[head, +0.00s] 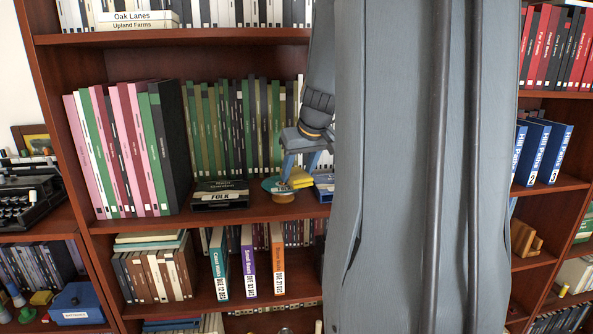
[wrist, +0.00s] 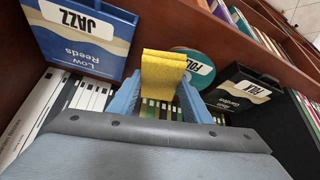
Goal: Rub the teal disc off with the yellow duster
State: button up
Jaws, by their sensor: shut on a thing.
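The yellow duster (head: 300,178) is held between the blue fingers of my gripper (wrist: 160,95); it also shows in the wrist view (wrist: 164,72). The teal disc (head: 272,187) is on the middle shelf, near its front edge. In the wrist view the disc (wrist: 197,62) shows a white label with dark letters, partly behind the duster. The duster is at the disc's right side in the head view. I cannot tell whether they touch. My arm hides much of the shelf to the right.
A black box marked FOLK (head: 220,195) stands left of the disc. A blue box marked JAZZ (wrist: 85,35) is on the other side, mostly hidden in the head view. Upright books (head: 235,125) fill the back. The shelf above (head: 200,35) bounds the space.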

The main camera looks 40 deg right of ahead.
aim_at(296, 172)
jog(key=shift+s+a, duration=0.45)
jog(key=shift+s, duration=0.3)
jog(key=shift+w+d, duration=0.4)
jog(key=shift+w, duration=0.2)
jog(key=shift+w+d, duration=0.35)
jog(key=shift+w, duration=0.25)
jog(key=shift+w+d+r, duration=0.1)
jog(key=shift+w+d, duration=0.05)
jog(key=shift+w, duration=0.05)
jog(key=shift+w, duration=0.25)
jog(key=shift+s+r, duration=0.1)
jog(key=shift+r, duration=0.05)
notch_tip(296, 172, up, 7)
jog(key=p, duration=0.5)
jog(key=shift+s+f, duration=0.1)
jog(key=shift+f, duration=0.1)
jog(key=shift+f, duration=0.15)
